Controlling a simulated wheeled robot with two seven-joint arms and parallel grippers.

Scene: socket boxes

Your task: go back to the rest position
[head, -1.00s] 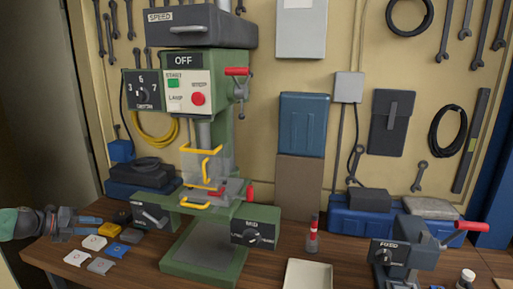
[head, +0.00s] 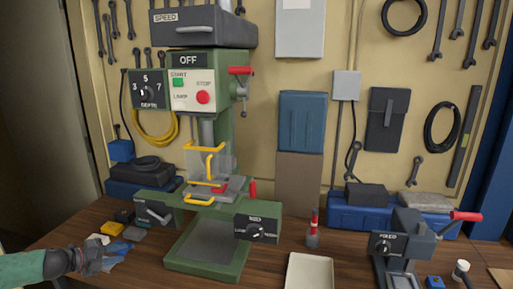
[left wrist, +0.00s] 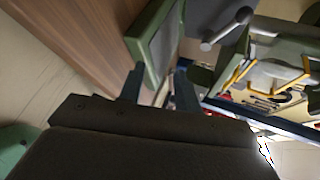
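My left gripper (head: 104,258) is low at the left of the bench in the head view, in front of several small socket boxes. Its two dark fingers stand apart in the left wrist view (left wrist: 158,88), with nothing seen held between them. A yellow box (head: 111,228), a black box (head: 124,216) and a grey box (head: 134,234) lie just beyond the gripper. A blue box (head: 118,249) lies right by its fingers; I cannot tell if they touch. The gripper hides other boxes there. My right gripper is not in view.
The green drill press (head: 208,245) stands right of the left gripper. A cream tray (head: 309,272), a red-tipped bottle (head: 313,235) and a vise-like fixture (head: 402,245) stand further right. Another blue box (head: 435,282) lies at the front right. Bare wood shows between press and tray.

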